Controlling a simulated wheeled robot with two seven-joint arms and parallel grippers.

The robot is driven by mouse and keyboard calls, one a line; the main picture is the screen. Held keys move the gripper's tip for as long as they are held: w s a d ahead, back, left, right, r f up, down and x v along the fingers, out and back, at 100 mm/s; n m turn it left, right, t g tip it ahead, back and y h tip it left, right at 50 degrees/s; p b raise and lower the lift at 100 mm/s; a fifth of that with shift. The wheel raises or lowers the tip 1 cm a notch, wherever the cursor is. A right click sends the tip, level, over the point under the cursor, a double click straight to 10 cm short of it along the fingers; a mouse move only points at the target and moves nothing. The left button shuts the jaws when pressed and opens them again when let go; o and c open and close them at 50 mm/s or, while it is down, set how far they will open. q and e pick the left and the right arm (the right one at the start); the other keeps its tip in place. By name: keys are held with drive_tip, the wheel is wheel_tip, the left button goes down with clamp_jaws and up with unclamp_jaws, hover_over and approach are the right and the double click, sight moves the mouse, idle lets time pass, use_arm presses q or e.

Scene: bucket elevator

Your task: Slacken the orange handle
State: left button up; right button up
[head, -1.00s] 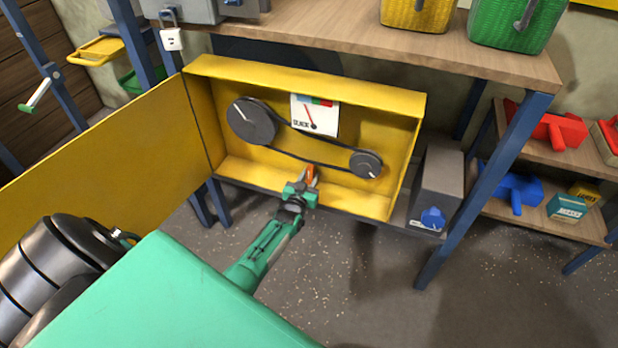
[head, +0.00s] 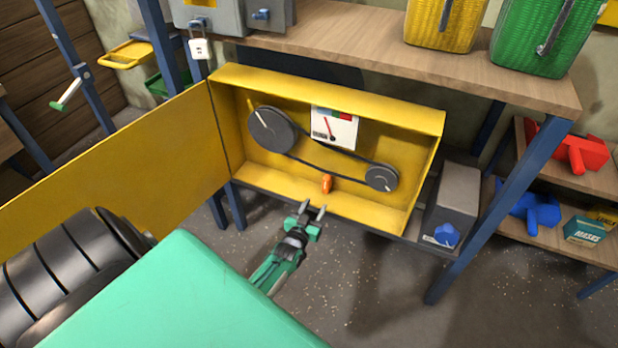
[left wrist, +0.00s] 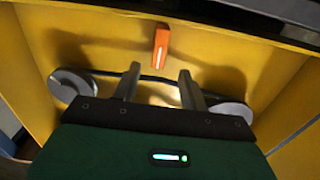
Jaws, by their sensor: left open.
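The orange handle (head: 327,184) stands at the lower middle of the open yellow box (head: 216,128), below a black belt that runs around a large pulley (head: 270,130) and a small pulley (head: 381,178). It also shows in the left wrist view (left wrist: 161,46), ahead of the fingers. A gauge (head: 334,128) with a red needle is on the back wall. My left gripper (head: 312,209) is open and empty, just in front of and below the handle, apart from it. Its fingers also show in the left wrist view (left wrist: 158,85). My right gripper is not in view.
The yellow door (head: 110,165) stands swung open to the left. A wooden bench top (head: 360,45) lies above the box. A grey unit with a blue knob (head: 446,235) sits right of it, beside a blue table leg (head: 500,200).

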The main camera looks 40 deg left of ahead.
use_arm(q)
drive_tip(key=shift+v, duration=1.95)
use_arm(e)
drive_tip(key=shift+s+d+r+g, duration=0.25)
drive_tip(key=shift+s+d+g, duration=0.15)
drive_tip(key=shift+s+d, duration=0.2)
